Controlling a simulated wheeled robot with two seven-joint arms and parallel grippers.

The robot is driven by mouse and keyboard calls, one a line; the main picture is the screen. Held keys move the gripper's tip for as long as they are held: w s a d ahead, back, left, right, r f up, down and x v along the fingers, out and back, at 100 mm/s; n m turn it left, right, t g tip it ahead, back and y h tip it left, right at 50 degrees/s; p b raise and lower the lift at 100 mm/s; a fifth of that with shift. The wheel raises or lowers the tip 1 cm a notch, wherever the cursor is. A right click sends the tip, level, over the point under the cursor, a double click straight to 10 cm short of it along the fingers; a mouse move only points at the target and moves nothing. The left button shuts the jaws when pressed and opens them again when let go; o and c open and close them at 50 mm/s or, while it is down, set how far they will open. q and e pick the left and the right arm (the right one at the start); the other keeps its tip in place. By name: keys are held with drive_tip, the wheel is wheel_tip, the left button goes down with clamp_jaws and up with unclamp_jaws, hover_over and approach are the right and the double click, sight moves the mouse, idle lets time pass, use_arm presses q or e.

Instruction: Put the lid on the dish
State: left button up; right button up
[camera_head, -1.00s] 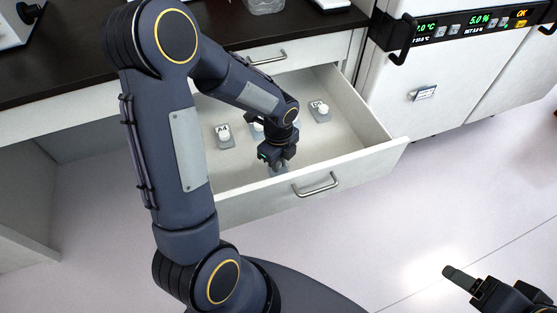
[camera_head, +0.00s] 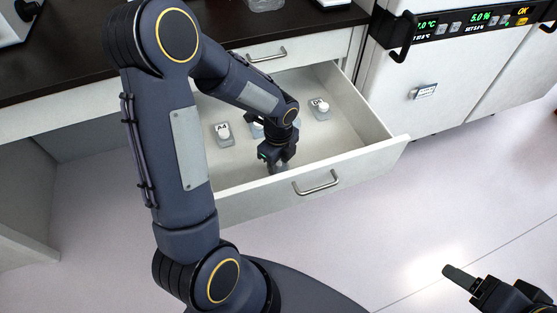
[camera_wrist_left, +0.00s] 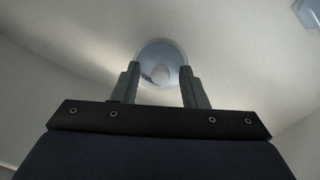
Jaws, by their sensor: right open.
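My left gripper (camera_head: 277,165) points down into the open drawer, near its front wall. In the left wrist view its two fingers (camera_wrist_left: 160,72) are apart, one at each side of a round, clear bluish piece (camera_wrist_left: 160,48) with a pale rounded middle. I cannot tell whether the fingers press on it, or whether it is the dish or the lid. In the head view my gripper mostly hides that piece. My right gripper (camera_head: 463,284) is open and empty over the floor at the lower right, partly cut off.
The drawer (camera_head: 355,160) holds a base marked A4 with a white-topped piece (camera_head: 223,134), a similar piece (camera_head: 320,108) at the back right, and another partly behind my wrist. A white cabinet (camera_head: 440,90) with a display stands right.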

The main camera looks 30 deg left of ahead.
use_arm(q)
wheel_tip(320, 180, up, 7)
drive_tip(key=shift+f+p, duration=0.15)
drive_tip(key=shift+p, duration=0.7)
drive_tip(key=shift+r, duration=0.55)
drive_tip(key=shift+r, duration=0.1)
drive_tip(key=s+d+r+n+t+h, duration=0.25)
drive_tip(key=s+r+n, duration=0.35)
drive_tip(key=s+n, duration=0.4)
drive_tip(key=s+d+r+n+t+h, duration=0.1)
drive_tip(key=s+d+r+n+t, duration=0.15)
drive_tip(key=s+r+n, duration=0.7)
wheel_tip(320, 180, up, 8)
drive_tip(key=w+n+p, duration=0.2)
drive_tip(key=p, duration=1)
drive_tip(key=shift+w+a+t, duration=0.3)
drive_tip(key=shift+a, duration=0.15)
